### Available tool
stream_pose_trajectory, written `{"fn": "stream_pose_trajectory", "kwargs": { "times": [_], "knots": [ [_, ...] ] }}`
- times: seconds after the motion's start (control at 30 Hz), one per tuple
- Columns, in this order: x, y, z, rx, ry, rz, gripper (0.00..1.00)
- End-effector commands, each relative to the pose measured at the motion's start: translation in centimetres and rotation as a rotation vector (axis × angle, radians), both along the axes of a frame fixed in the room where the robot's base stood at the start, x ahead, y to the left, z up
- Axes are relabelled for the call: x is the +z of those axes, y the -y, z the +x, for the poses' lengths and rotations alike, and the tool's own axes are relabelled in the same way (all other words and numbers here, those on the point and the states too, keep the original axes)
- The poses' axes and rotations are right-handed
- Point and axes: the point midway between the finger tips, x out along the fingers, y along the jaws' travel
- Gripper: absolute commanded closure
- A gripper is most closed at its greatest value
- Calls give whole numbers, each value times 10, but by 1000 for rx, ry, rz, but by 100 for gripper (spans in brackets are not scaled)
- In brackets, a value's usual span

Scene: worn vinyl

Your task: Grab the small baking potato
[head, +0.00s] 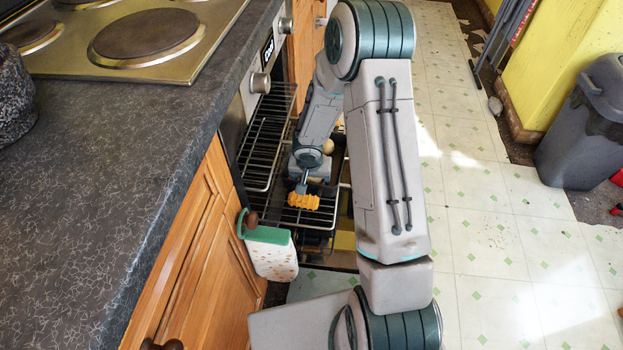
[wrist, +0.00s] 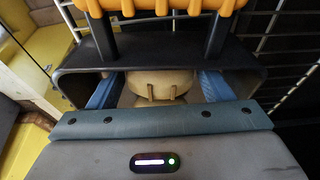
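My gripper (head: 303,200), with ridged orange pads, is low inside the open oven, over the wire rack. Its near pad (wrist: 160,8) crosses the top of the wrist view on two dark posts. Only that one pad shows clearly, so I cannot tell whether the gripper is open or shut. No potato shows clearly at the pads. A small tan rounded thing (head: 328,146) shows beside my wrist in the head view; it may be the potato, but it is too small to tell. A tan rounded shape also shows behind the gripper's frame in the wrist view; I cannot tell what it is.
Oven racks (head: 262,140) stick out from the oven at left. A green-edged cloth or mitt (head: 272,252) hangs on the cabinet front. A dark worktop (head: 90,220) with a hob (head: 150,35) lies at left. The vinyl floor at right is open, with a grey bin (head: 585,130) beyond.

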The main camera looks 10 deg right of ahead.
Motion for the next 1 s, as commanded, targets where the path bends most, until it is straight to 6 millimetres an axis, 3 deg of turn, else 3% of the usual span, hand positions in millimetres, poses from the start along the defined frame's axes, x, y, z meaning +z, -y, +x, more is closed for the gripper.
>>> {"fn": "stream_pose_trajectory", "kwargs": {
  "times": [0.03, 0.1, 0.57, 1.0],
  "knots": [
    [0, 0, 0, 0, 0, 0, 42],
    [0, 0, 0, 0, 0, 0, 61],
    [10, 0, 0, -2, 1, 0, 61],
    [80, 1, 0, -2, 2, 0, 61]
  ]
}}
